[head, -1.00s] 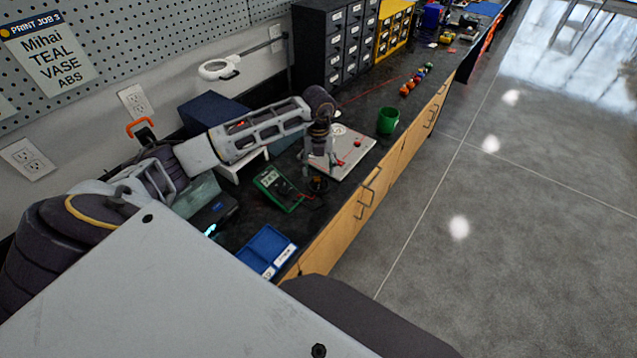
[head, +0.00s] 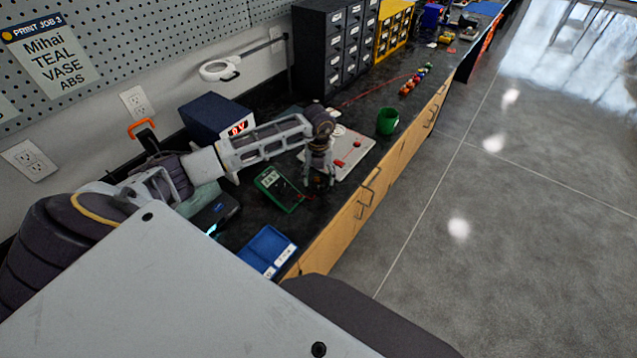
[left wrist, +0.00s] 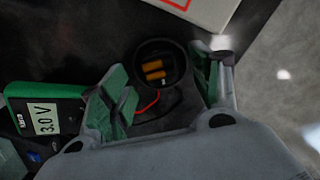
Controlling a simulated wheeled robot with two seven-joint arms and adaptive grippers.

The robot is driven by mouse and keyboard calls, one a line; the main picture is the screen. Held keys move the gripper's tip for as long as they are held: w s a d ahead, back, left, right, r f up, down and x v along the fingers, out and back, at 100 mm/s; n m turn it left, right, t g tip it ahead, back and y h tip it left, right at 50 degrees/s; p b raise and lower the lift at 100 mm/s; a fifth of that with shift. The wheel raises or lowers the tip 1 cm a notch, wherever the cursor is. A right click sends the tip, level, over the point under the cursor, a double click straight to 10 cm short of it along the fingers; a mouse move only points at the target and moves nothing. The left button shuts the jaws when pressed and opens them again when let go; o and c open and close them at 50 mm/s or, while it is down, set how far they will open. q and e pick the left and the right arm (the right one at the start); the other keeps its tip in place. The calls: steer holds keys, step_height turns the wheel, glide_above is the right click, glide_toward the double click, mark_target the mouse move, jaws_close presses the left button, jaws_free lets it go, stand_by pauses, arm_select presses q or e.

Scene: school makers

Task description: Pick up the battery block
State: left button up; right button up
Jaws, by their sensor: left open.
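The battery block (left wrist: 150,82) is a round black holder with two orange cells inside, seen in the left wrist view. A red wire lies against its near side. In the head view it is a small dark shape on the counter, mostly covered by my gripper. My left gripper (head: 319,184) points down over it. In the left wrist view the green-padded fingers of this gripper (left wrist: 162,80) are open, one on either side of the block, and no clear contact shows. My right gripper is not in view.
A green multimeter (head: 279,189) reading 3.0 V lies just left of the block. A pale board (head: 352,158) lies behind it, with a green cup (head: 388,121) beyond. A blue tray (head: 264,252) is nearer. The counter's front edge is close on the right.

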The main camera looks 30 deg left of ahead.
mark_target(319, 180)
arm_select(q)
steer(key=shift+f, duration=0.6)
steer(key=c, duration=1.2)
steer(key=shift+c, duration=0.2)
steer(key=shift+r, duration=0.15)
step_height(319, 180, up, 10)
steer(key=shift+b, duration=0.45)
